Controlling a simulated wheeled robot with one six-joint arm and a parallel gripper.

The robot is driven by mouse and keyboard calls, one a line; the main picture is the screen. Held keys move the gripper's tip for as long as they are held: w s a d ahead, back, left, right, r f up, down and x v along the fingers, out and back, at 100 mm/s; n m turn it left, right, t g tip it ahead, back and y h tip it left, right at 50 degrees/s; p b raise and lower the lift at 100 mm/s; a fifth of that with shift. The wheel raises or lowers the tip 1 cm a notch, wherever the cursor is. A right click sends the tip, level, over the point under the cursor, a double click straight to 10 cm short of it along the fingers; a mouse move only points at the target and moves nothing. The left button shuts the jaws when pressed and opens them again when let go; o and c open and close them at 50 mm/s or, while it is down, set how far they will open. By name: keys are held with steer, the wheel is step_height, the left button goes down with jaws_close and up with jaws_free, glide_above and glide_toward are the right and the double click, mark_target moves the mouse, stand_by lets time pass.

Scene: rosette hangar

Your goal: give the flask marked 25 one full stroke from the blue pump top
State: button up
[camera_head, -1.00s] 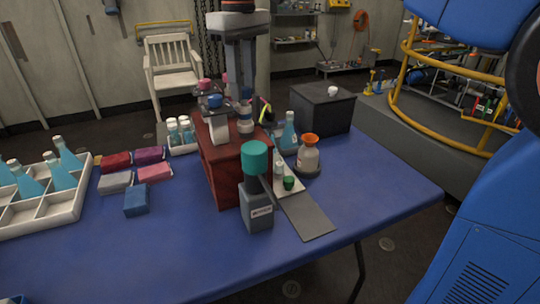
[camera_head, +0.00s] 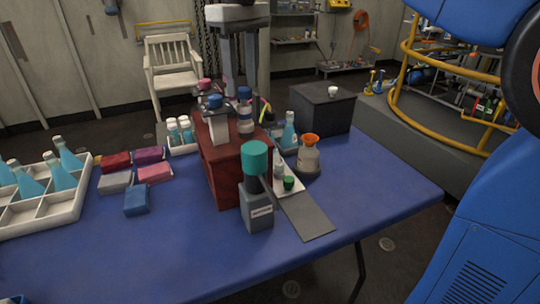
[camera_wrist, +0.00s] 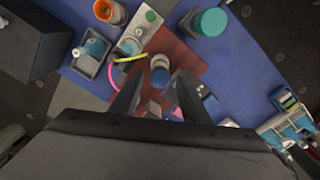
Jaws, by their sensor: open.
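Blue tops show on a bottle (camera_head: 244,121) at the back of the red stand (camera_head: 228,172) and on a white dispenser (camera_head: 217,131) at its left. I cannot tell which is the pump top. The blue-topped bottle also shows in the wrist view (camera_wrist: 160,77), just beyond my fingertips. My gripper (camera_head: 239,82) is open and empty, pointing down above that bottle. In the wrist view my gripper (camera_wrist: 157,82) has its fingers spread apart. A light-blue flask (camera_head: 289,133) stands in a small tray right of the stand. No mark 25 is legible on any flask.
A teal-topped grey bottle (camera_head: 257,205) stands in front of the stand. An orange-topped bottle (camera_head: 308,160) and a black box (camera_head: 322,108) are to the right. A divided white crate (camera_head: 75,207) holds light-blue flasks at left.

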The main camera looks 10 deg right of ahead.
steer(key=shift+r, duration=2.85)
steer(key=shift+c, duration=0.2)
